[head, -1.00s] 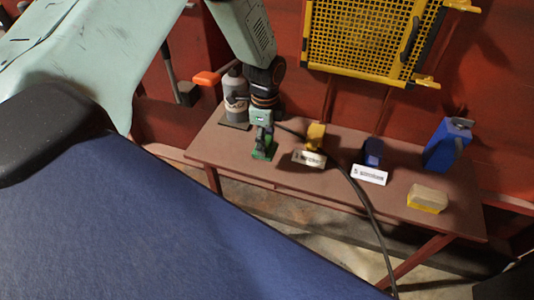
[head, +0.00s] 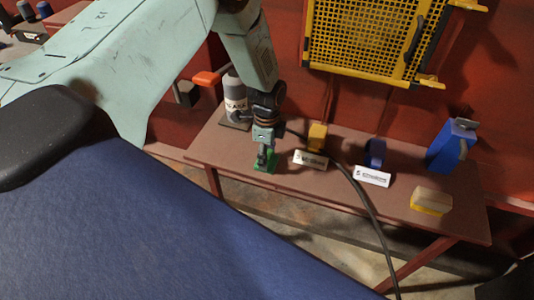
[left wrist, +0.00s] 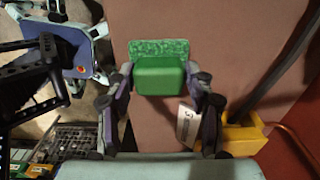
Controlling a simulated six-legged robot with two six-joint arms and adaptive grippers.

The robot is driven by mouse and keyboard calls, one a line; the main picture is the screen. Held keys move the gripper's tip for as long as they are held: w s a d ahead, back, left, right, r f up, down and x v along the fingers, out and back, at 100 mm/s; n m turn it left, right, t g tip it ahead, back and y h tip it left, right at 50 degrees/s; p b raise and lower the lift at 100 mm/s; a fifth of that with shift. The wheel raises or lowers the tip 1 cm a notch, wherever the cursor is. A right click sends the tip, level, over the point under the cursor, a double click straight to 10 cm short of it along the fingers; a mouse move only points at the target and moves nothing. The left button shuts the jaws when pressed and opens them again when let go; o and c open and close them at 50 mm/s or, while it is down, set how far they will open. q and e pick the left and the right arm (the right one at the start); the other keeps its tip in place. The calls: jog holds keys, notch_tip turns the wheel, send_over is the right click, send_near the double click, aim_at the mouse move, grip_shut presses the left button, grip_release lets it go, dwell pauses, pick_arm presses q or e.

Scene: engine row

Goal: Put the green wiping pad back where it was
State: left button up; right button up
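The green wiping pad (head: 264,167) is at the left part of the narrow red-brown table (head: 325,186), near its front edge. In the left wrist view the pad (left wrist: 160,77) shows as a green block on a lighter, speckled green base. My left gripper (head: 265,156) points down over it. In the left wrist view the fingers of this gripper (left wrist: 160,73) lie against both sides of the block, shut on it. The pad is at or just above the table top; I cannot tell if it touches. My right gripper is not in view.
A grey bottle (head: 235,97) stands behind the gripper. To the right are a yellow object (head: 317,136), a blue one (head: 375,152), white labels (head: 311,160), a yellow-and-tan block (head: 431,202) and a blue jug (head: 452,145). A black cable (head: 367,205) crosses the table.

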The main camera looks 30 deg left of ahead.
pick_arm(q)
jog(key=shift+o, duration=1.2)
jog(key=shift+s+r, duration=0.3)
jog(key=shift+w, duration=0.2)
notch_tip(320, 180, up, 12)
jog(key=s+d+f+n, duration=0.3)
jog(key=s+f, duration=0.3)
jog(key=s, duration=0.1)
jog(key=s+d+f+n, duration=0.4)
jog(key=s+f, duration=0.2)
jog(key=s, duration=0.1)
jog(key=s+d+f+n, duration=0.1)
jog(key=s+n, duration=0.7)
jog(key=s, duration=0.9)
jog(key=shift+s+f+n+p, duration=0.3)
jog(key=shift+s+f+n, duration=0.1)
jog(key=shift+f, duration=0.25)
jog(key=shift+s, duration=0.1)
jog(key=shift+d, duration=0.1)
